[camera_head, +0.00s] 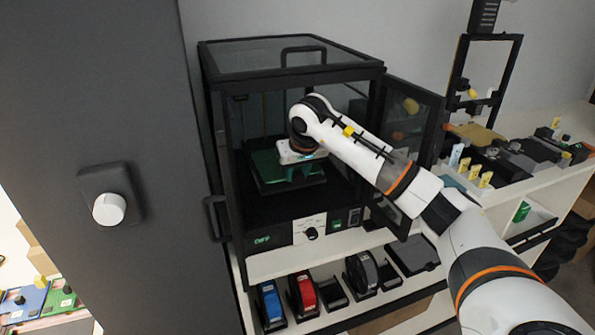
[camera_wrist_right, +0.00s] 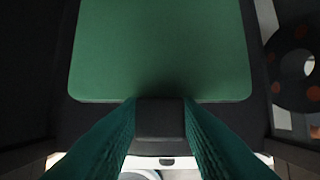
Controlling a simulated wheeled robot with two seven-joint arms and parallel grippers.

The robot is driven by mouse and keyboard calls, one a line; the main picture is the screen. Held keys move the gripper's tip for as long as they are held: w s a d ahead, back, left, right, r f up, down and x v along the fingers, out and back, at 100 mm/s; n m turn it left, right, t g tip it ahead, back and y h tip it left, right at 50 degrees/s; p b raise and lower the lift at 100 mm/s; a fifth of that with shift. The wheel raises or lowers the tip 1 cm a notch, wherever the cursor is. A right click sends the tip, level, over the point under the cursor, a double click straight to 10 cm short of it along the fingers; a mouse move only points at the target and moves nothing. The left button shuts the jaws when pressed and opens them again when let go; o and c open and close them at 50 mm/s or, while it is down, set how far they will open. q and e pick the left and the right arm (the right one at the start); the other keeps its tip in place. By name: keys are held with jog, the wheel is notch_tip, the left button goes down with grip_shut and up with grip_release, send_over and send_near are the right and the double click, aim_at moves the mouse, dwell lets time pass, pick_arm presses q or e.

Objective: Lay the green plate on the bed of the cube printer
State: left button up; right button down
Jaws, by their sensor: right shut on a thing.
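The cube printer (camera_head: 225,140) is a black-framed box with its door swung open to the right. The green plate (camera_head: 264,163) is inside it, over the dark bed (camera_head: 290,186). In the right wrist view the green plate (camera_wrist_right: 160,50) lies flat ahead of the fingers, with the dark bed showing around its edges. My right gripper (camera_head: 300,172) reaches in through the open front. Its teal fingers (camera_wrist_right: 160,120) are shut on a dark tab at the plate's near edge. I cannot tell whether the plate touches the bed. My left gripper is out of view.
The open door (camera_head: 412,125) stands close to the right of my arm. Blue (camera_head: 270,303) and red (camera_head: 303,293) spool holders sit on the shelf below. A dark panel with a white knob (camera_head: 109,208) fills the left. A bench with small parts stands right.

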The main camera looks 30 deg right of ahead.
jog(key=shift+f, duration=0.2)
jog(key=shift+f+b, duration=0.65)
jog(key=shift+f, duration=0.25)
jog(key=c, duration=1)
grip_release()
jog(key=shift+o, duration=0.2)
jog(key=shift+r+p, duration=1.4)
jog(key=shift+r, duration=0.2)
jog(key=shift+r, duration=0.1)
